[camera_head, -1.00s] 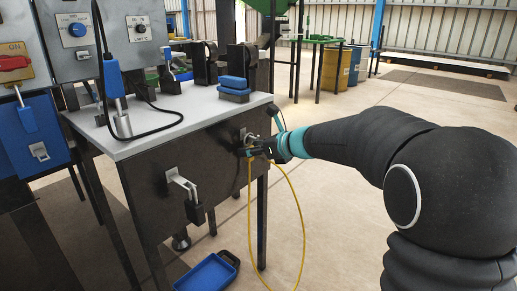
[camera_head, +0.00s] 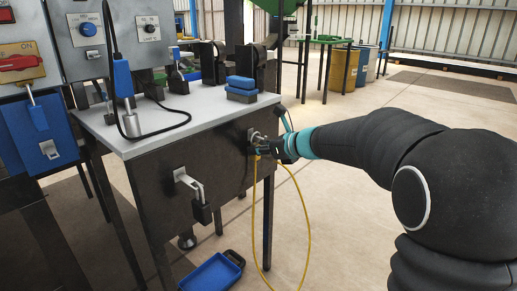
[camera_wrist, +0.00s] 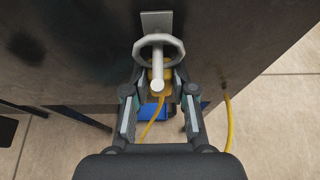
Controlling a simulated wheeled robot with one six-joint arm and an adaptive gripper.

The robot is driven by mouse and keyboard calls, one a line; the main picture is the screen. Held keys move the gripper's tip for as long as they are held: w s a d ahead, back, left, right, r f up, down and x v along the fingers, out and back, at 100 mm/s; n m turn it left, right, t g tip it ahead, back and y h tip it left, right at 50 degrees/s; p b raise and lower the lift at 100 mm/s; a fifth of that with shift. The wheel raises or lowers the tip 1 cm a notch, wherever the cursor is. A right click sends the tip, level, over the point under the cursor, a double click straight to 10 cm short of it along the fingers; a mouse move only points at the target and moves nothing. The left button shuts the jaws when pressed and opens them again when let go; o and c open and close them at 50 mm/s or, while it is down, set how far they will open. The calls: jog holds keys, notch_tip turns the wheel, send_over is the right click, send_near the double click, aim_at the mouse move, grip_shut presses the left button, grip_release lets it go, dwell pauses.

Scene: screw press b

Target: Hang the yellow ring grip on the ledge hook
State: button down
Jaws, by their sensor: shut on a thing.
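The yellow ring grip (camera_wrist: 168,75) sits between the fingers of my gripper (camera_wrist: 158,104), which is shut on it. A pale grey ring (camera_wrist: 180,50) shows just above the yellow part. The hook (camera_wrist: 158,84) is a pale peg with a rounded end, standing out from a plate on the dark bench face. In the wrist view the peg overlaps the ring's opening; I cannot tell for certain whether it passes through. A yellow cable (camera_head: 309,225) hangs in a long loop below. In the head view my gripper (camera_head: 261,147) is close against the bench face and hides much of the grip.
A second bracket with a black padlock (camera_head: 202,211) is on the bench front, left of my gripper. A blue tray (camera_head: 212,272) lies on the floor below. The grey bench top (camera_head: 160,128) carries blue blocks (camera_head: 241,90) and tools. Floor on the right is open.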

jog(key=shift+r+p, duration=0.65)
jog(key=shift+r, duration=0.15)
jog(key=shift+s+d, duration=1)
jog(key=shift+d, duration=0.3)
jog(key=s+d, duration=0.2)
jog(key=d, duration=0.1)
jog(key=shift+s+d, duration=0.25)
jog(key=shift+s, duration=0.1)
dwell(0.3)
dwell(1.0)
jog(key=c, duration=1.8)
grip_release()
grip_shut()
